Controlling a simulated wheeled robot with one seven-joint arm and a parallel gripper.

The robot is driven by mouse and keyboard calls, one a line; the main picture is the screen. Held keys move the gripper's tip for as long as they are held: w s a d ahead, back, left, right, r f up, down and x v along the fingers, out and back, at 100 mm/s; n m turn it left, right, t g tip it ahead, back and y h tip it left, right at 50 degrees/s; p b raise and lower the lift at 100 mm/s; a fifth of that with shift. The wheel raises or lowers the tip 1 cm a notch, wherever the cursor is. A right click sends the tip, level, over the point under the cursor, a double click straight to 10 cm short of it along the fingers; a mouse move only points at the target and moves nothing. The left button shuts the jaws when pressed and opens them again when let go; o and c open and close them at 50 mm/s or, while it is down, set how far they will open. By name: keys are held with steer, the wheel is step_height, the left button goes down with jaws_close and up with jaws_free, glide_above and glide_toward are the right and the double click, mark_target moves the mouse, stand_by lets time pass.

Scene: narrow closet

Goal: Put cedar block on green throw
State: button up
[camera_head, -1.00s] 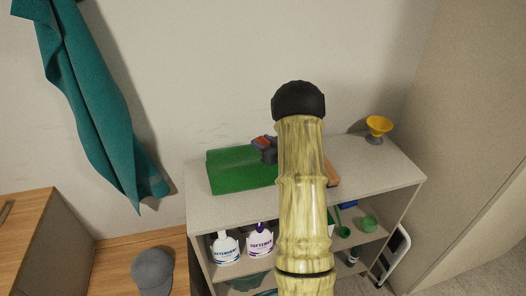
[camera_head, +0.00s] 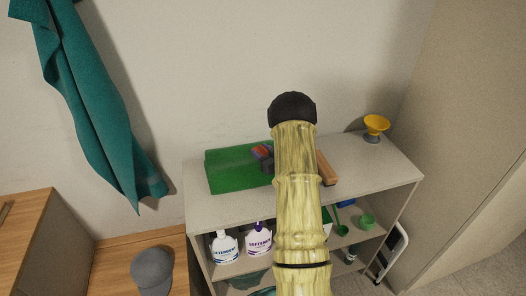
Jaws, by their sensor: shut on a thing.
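The green throw (camera_head: 228,170) lies folded on the left part of the white shelf unit's top. My gripper (camera_head: 265,158), a small dark shape, is over the throw's right part, beside my arm. It is shut on a small reddish-orange block with purple-blue edges (camera_head: 261,151), which I take to be the cedar block. The block is at or just above the throw; I cannot tell whether they touch. My pale yellow arm hides the throw's right end and part of the gripper.
A light wooden piece (camera_head: 327,169) lies on the shelf top right of my arm. A yellow funnel-like cup (camera_head: 375,126) stands at the back right. Detergent (camera_head: 224,247) and softener (camera_head: 259,239) bottles stand below. A teal cloth (camera_head: 100,110) hangs at left; a grey cap (camera_head: 152,270) lies lower left.

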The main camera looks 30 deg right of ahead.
steer(key=shift+f, duration=0.2)
steer(key=o, duration=0.9)
steer(key=shift+o, duration=0.2)
steer(key=shift+r, duration=0.15)
steer(key=shift+r, duration=0.25)
steer(key=s+d+r+b, duration=0.1)
steer(key=s+b, duration=0.1)
steer(key=s, duration=0.9)
steer(key=shift+s+d+r+b, duration=0.15)
steer(key=shift+s+r+b, duration=0.15)
steer(key=shift+s, duration=0.1)
